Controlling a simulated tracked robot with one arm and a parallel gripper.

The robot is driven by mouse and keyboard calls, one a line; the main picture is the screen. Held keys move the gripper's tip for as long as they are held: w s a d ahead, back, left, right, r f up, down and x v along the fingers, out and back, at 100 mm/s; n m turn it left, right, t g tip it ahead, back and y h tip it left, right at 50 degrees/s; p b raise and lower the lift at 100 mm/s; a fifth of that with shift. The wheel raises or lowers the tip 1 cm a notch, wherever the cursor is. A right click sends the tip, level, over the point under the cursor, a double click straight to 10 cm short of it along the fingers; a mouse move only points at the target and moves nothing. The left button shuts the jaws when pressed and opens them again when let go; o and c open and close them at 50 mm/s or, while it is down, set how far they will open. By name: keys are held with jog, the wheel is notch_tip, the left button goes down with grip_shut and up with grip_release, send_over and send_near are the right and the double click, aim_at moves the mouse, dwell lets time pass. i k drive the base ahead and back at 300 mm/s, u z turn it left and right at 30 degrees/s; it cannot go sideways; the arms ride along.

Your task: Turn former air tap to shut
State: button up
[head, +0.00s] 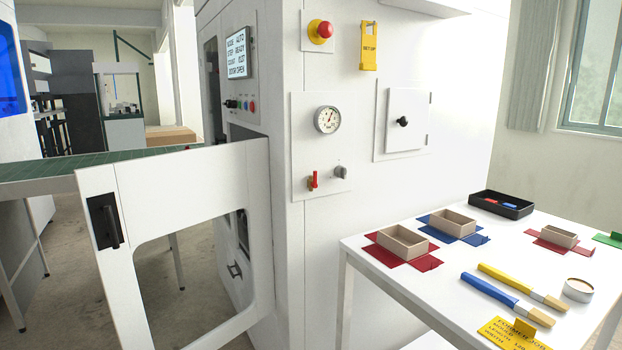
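The air tap (314,180) is a small valve with a red lever on a white panel on the side of the former (285,60). Its lever stands upright. A round pressure gauge (327,119) sits above it, and a grey knob (341,172) is just to its right. The former's screen (238,53) has a line that seems to read door open. My gripper is not in this view.
The white door (185,170) with a black handle (105,221) stands open at left front. A white table (385,275) at right holds card trays, two brushes, a round tin and a yellow sign. A red stop button (321,29) is above the gauge.

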aim_at(314, 185)
jog(key=z, duration=0.05)
jog(key=i, duration=0.75)
jog(key=u, duration=0.05)
jog(key=k, duration=1.3)
jog(key=u, duration=0.35)
jog(key=i, duration=1.8)
jog(key=z, duration=0.6)
